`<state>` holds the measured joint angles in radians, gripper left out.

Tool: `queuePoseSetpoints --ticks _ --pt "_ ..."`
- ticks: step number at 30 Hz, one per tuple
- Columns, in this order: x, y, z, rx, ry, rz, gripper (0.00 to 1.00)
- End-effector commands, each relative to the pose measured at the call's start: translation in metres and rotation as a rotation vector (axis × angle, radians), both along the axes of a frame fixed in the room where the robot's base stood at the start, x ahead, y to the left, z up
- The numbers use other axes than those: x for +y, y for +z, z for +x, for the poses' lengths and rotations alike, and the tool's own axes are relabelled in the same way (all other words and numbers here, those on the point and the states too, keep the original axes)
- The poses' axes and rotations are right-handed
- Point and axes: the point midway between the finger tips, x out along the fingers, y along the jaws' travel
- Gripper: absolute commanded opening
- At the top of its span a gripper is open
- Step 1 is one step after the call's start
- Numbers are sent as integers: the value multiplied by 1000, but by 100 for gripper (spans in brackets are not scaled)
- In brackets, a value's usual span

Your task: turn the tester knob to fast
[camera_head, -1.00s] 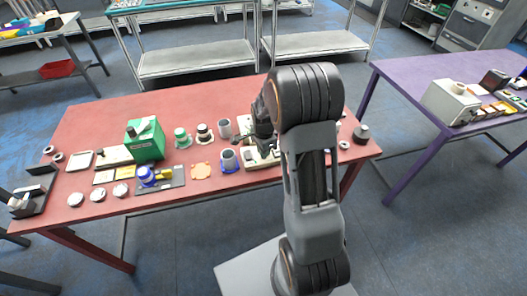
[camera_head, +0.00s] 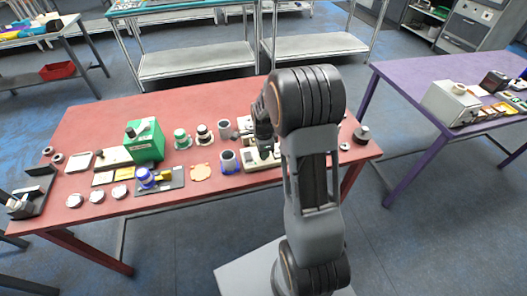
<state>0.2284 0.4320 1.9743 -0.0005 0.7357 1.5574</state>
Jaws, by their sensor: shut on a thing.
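My gripper (camera_head: 264,148) is low over a cream panel (camera_head: 250,163) on the red table, right of the middle. I take this panel to be the tester. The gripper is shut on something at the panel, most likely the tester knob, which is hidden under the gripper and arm. The knob's setting and any fast mark cannot be read from here. A small dark round part (camera_head: 235,135) shows at the panel's left edge.
A grey cup (camera_head: 224,130) and a blue-based cup (camera_head: 228,161) stand close left of the panel. A green box (camera_head: 145,140) and several small parts fill the red table's (camera_head: 100,120) left half. A dark weight-like part (camera_head: 361,135) stands at the right end.

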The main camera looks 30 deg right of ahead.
Motion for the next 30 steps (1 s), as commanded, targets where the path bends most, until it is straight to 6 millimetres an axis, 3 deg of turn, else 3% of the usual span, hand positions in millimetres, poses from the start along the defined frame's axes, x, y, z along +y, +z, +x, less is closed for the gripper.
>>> queuePoseSetpoints --ticks 2,3,10,20,30 --pt "0 1 0 -2 -3 0 0" --pt "0 1 0 -2 -3 0 16" --pt "0 0 0 -1 -1 0 38" --pt "0 6 1 -3 0 -1 38" --pt "0 67 1 -6 -1 -1 38"
